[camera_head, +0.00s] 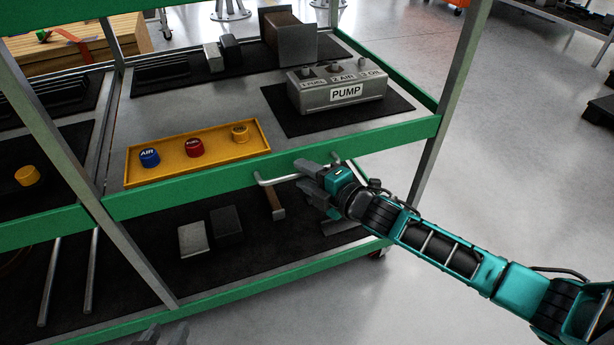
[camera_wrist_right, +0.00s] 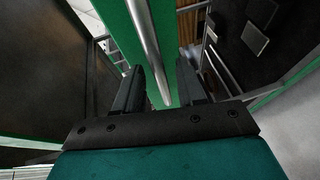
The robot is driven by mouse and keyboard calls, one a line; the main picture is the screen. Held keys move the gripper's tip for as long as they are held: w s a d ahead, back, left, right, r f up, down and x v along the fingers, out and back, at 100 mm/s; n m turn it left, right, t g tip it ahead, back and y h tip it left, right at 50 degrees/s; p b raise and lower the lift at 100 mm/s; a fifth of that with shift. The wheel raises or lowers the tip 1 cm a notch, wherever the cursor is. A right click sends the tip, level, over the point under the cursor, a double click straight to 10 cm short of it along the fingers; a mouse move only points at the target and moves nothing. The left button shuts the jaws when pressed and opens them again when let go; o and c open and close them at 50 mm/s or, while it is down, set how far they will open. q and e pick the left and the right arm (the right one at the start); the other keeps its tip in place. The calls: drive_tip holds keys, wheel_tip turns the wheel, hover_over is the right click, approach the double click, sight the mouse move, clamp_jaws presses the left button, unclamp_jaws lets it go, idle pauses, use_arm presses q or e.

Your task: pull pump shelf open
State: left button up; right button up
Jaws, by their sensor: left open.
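The pump shelf (camera_head: 235,110) is a grey shelf with a green front edge. The grey box labelled PUMP (camera_head: 340,92) stands on a black mat at its right. A silver bar handle (camera_head: 278,180) sticks out from the green front edge; it also shows in the right wrist view (camera_wrist_right: 146,40). My right gripper (camera_head: 305,178) is at this handle. In the wrist view its fingers (camera_wrist_right: 160,85) are apart, with the bar running between them and a gap visible. My left gripper (camera_head: 163,335) shows only partly at the bottom edge, below the cart and away from the handle.
A yellow tray (camera_head: 130,172) with blue, red and yellow caps sits on the shelf's front left. The lower shelf (camera_head: 150,225) holds several small parts. A grey post (camera_head: 452,110) stands at the right. The floor (camera_head: 530,150) right of the cart is clear.

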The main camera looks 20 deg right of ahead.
clamp_jaws()
idle(0.3)
idle(0.4)
